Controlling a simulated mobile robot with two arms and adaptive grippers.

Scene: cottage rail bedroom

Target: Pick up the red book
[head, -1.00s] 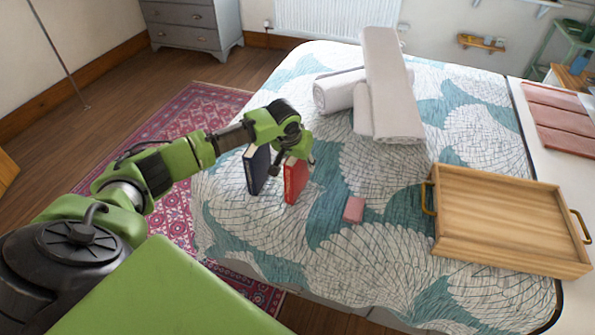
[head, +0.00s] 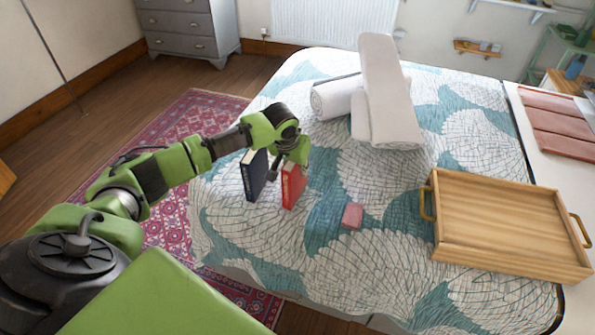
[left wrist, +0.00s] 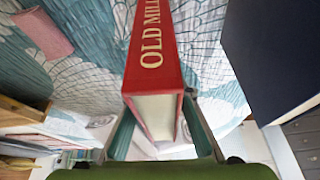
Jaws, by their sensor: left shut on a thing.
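The red book (head: 291,187) stands upright on the bed, its lower part showing below my left gripper (head: 287,160). In the left wrist view the red book (left wrist: 155,62) shows gold lettering on its spine and its end sits between the two fingers of my left gripper (left wrist: 158,128). The left gripper is shut on it. Whether the book still touches the bed is hard to tell. My right gripper is not in view.
A dark blue book (head: 253,176) stands upright just left of the red one. A small pink block (head: 352,215) lies to the right. A wooden tray (head: 505,262) and white towels (head: 388,95) also rest on the patterned bed (head: 330,270).

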